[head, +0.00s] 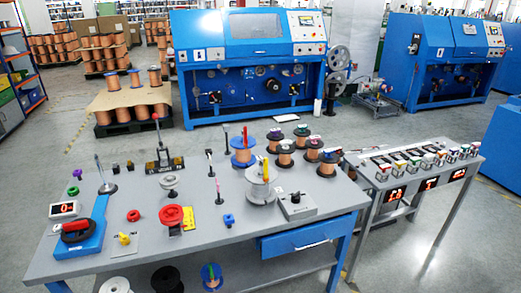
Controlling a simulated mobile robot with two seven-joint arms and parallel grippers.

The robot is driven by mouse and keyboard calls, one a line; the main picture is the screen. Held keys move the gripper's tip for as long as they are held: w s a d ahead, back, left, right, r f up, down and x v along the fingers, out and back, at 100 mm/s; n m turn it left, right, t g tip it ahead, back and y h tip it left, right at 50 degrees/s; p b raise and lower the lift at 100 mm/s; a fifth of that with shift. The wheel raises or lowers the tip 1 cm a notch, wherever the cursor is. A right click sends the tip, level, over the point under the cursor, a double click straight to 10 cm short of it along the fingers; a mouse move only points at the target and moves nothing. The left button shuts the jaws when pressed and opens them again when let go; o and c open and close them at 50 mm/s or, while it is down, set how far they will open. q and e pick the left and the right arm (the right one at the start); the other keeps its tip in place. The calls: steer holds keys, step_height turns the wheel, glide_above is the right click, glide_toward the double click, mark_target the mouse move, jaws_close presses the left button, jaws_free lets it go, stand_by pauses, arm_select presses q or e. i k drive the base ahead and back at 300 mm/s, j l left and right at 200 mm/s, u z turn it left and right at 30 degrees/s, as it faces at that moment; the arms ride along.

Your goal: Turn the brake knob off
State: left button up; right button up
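A grey box (298,207) with a small dark knob (295,198) on top sits near the right end of the grey workbench (330,202). It may be the brake knob, but I see no readable label. Small coloured knobs also stand on the bench: a yellow one (124,239), a red one (133,215), a blue one (228,219) and a purple one (72,191). I cannot tell the setting of any knob. Neither of my grippers is in view.
A blue device (82,240) with a red and black handle stands at the bench's left. Several wire spools stand at the back right. A side table (425,180) with digital displays adjoins on the right. Blue machines (250,70) stand behind, across open floor.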

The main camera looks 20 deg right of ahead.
mark_target(295, 198)
steer(key=i+l, duration=0.15)
steer(key=l, duration=0.15)
steer(key=i+l, duration=0.3)
steer(key=l, duration=0.25)
steer(key=i+l, duration=0.6)
steer(key=i, duration=0.2)
